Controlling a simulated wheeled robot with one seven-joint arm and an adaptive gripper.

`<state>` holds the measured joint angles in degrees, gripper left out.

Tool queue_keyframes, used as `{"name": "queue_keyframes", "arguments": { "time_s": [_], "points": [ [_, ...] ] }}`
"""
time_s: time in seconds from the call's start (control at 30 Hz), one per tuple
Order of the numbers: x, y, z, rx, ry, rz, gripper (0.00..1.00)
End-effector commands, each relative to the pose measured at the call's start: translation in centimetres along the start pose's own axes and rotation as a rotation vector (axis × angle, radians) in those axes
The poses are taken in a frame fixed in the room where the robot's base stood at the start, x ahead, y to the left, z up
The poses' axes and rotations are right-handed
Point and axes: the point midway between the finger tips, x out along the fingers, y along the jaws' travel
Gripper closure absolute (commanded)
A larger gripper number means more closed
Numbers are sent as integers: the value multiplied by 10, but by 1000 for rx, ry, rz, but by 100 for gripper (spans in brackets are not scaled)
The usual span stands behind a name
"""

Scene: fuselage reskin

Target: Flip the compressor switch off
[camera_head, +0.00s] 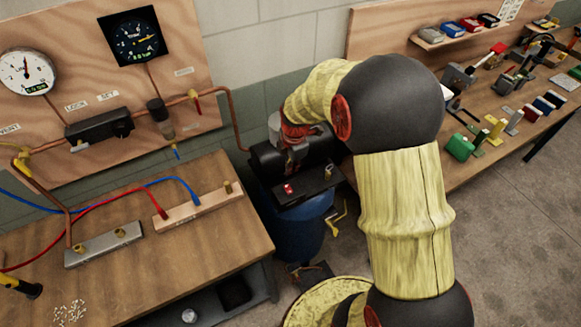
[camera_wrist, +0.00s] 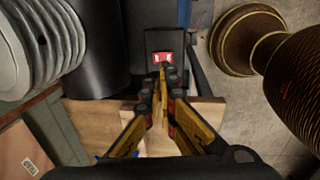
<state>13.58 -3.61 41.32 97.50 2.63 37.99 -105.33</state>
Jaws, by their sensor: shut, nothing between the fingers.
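The compressor (camera_head: 308,215) stands between the two benches, with a blue tank and a black motor on top. Its switch (camera_head: 288,189) is a small red rocker on a dark box at the front of the top. In the wrist view the red switch (camera_wrist: 163,57) sits on a dark plate just beyond my fingertips. My gripper (camera_wrist: 161,74) is shut and empty, its tips close below the switch in that picture. I cannot tell whether they touch it. In the head view my arm reaches over the compressor and the fingers are hidden. Which way the rocker is tipped is unclear.
The left bench (camera_head: 130,260) carries metal and wooden manifold blocks with red and blue hoses. A gauge board (camera_head: 95,110) with copper pipe rises behind it. The right bench (camera_head: 480,150) holds many tools. Grey ribbed cylinder parts (camera_wrist: 45,45) are close at left in the wrist view.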

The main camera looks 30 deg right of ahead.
Motion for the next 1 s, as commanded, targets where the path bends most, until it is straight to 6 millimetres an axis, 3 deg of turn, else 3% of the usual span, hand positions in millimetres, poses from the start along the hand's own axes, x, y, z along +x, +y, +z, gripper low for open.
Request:
{"name": "queue_keyframes", "arguments": {
  "time_s": [0.3,0.5,1.0],
  "points": [
    [65,-1,0,0,1,-3,100],
    [90,-1,0,0,0,-1,100],
    [100,0,0,0,0,0,100]
  ]
}}
